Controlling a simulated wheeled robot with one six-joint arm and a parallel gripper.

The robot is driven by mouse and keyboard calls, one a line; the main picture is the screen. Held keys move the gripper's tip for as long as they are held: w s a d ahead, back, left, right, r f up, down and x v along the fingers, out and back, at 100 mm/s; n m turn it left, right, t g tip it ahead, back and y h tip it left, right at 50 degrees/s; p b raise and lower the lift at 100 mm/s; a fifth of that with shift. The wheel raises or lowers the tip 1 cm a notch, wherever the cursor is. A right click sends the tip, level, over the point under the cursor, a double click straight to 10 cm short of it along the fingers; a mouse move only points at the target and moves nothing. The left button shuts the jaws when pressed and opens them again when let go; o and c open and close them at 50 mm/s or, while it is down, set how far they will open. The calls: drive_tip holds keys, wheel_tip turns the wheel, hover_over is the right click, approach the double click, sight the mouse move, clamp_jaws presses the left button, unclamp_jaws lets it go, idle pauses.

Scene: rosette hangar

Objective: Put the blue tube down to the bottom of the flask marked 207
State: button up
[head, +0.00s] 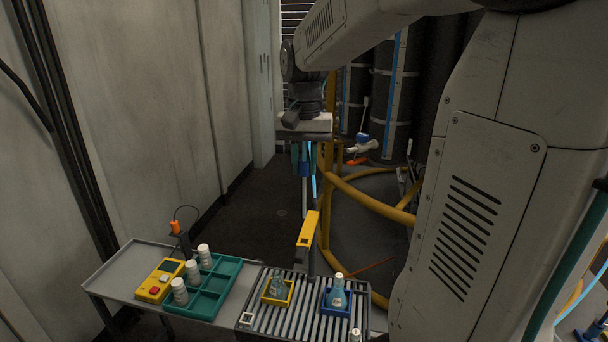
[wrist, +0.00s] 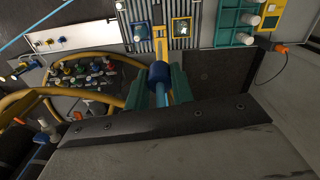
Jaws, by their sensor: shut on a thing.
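My gripper (head: 304,160) hangs above and behind the bench in the head view. In the wrist view its teal fingers (wrist: 160,88) are shut on the blue tube (wrist: 158,72), which has a dark blue collar and a lighter shaft. The tube also shows below the fingers in the head view (head: 305,169). One flask (head: 277,286) stands in a yellow tray (head: 270,300). Another flask (head: 338,292), with a pale top, stands in a blue tray (head: 328,310). I cannot read the number 207 on either flask. The tube is well apart from both flasks.
The trays sit on a roller conveyor (head: 257,310). A yellow-topped post (head: 308,229) rises behind them. To the left are a teal rack (head: 226,270) with white bottles and a yellow box (head: 158,285). Yellow hoses (head: 372,201) loop on the right.

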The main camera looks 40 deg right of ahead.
wheel_tip(320, 180, up, 12)
idle(2.0)
drive_tip(key=w+f, duration=0.3)
drive_tip(key=f, duration=0.8)
drive_tip(key=w+a+f, duration=0.1)
drive_tip(key=w+f, duration=0.2)
drive_tip(key=f, duration=0.9)
drive_tip(key=w+a+f, duration=0.1)
drive_tip(key=w+f, duration=0.2)
drive_tip(key=f, duration=0.8)
drive_tip(key=shift+w+a+f, duration=0.25)
drive_tip(key=shift+w+f, duration=0.05)
drive_tip(key=shift+w, duration=0.1)
drive_tip(key=shift+f, duration=1.45)
